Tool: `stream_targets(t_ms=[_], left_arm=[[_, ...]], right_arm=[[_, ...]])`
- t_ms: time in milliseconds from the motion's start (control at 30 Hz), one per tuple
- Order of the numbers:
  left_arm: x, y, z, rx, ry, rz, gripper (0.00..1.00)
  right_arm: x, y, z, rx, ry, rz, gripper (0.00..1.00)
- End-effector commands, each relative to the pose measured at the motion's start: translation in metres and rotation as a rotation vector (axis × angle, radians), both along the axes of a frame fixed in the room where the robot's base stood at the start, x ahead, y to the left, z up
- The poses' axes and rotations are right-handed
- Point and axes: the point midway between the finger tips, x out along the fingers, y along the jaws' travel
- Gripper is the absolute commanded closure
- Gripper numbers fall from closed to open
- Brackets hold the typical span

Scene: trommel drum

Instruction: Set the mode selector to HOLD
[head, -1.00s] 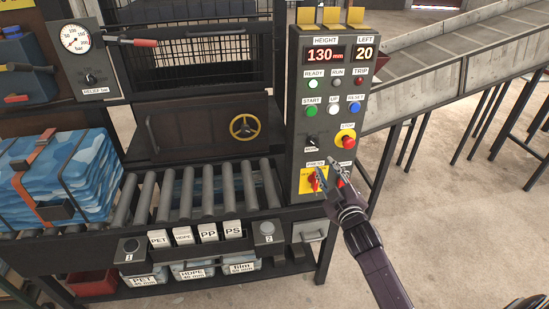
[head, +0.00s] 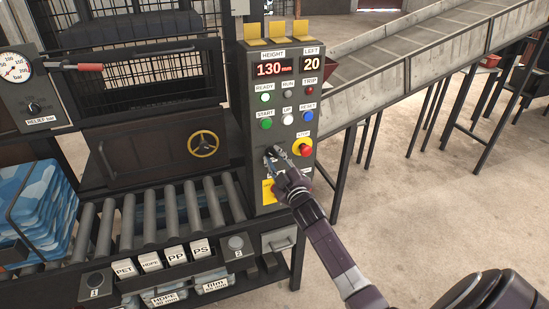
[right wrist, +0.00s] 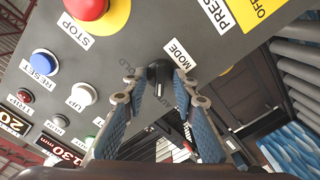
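The mode selector (right wrist: 158,72) is a small black knob on the grey control panel (right wrist: 215,55), beside the MODE label. In the right wrist view its pale pointer line points down the picture. Part of a HOLD label shows left of the knob, and lettering below it is partly hidden. My right gripper (right wrist: 160,78) is open, with one fingertip on each side of the knob; I cannot tell whether they touch it. My left gripper is not in view.
Near the selector are the red STOP button (head: 303,147), the blue RESET button (head: 306,116) and the green START button (head: 266,123). The yellow OFF plate (right wrist: 257,12) lies close by. A roller conveyor (head: 170,213) stands left of the panel, and a sloping belt (head: 420,58) runs behind it.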

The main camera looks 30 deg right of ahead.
Motion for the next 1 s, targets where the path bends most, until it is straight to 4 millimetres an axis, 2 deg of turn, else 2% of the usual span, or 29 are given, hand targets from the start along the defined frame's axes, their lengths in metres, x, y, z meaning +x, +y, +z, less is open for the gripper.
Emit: stream_targets(t_ms=[167,400,767,1000], left_arm=[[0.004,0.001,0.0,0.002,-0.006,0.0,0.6],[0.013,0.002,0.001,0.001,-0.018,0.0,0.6],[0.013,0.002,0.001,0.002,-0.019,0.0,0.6],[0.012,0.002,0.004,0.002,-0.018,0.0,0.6]], right_arm=[[0.0,0.0,0.0,0.0,0.0,0.0,0.75],[0.0,0.0,0.0,0.0,0.0,0.0,1.0],[0.0,0.0,0.0,0.018,-0.003,0.0,1.0],[0.0,0.0,0.0,0.124,-0.028,0.0,1.0]])
